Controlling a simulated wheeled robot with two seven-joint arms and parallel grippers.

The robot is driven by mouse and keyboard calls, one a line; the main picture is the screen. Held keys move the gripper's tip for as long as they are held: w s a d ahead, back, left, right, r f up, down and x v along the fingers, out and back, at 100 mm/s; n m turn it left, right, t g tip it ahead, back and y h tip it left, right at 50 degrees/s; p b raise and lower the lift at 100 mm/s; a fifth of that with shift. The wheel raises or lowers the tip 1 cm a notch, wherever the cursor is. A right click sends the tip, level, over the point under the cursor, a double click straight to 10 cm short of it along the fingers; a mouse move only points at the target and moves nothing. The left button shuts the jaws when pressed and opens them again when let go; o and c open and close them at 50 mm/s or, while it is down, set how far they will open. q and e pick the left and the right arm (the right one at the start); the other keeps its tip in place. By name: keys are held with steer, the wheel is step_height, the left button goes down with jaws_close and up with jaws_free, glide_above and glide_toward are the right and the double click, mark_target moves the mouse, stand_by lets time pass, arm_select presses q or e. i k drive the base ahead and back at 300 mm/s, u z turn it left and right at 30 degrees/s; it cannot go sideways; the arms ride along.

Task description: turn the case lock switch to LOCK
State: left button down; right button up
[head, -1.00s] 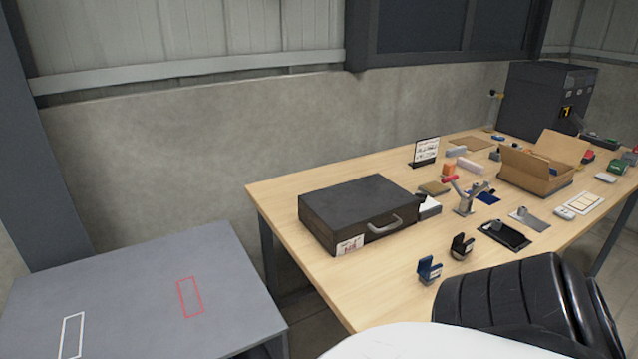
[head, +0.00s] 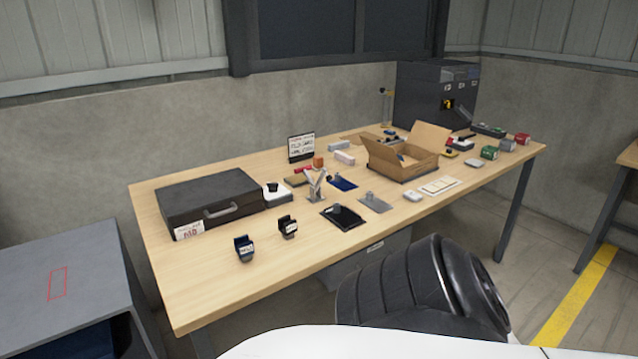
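A dark case (head: 212,188) with a grey handle lies shut on the left end of the wooden table, with a white label at its front left corner. A dark grey cabinet (head: 420,98) stands at the back right of the table. A yellow plate with a dark knob-like part (head: 448,104) shows on its front, below small light labels. I cannot tell whether this is the case lock switch, and its position and lettering are too small to read. Neither of my grippers is in view.
The wooden table (head: 225,282) holds an open cardboard box (head: 400,168), a small sign (head: 301,147) and several small parts. A grey table (head: 95,262) with a red outline stands at the left. A black ribbed object (head: 405,290) fills the front middle. Floor shows at the right.

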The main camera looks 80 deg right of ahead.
mark_target(272, 187)
steer(key=k, duration=0.35)
steer(key=z, duration=1.1)
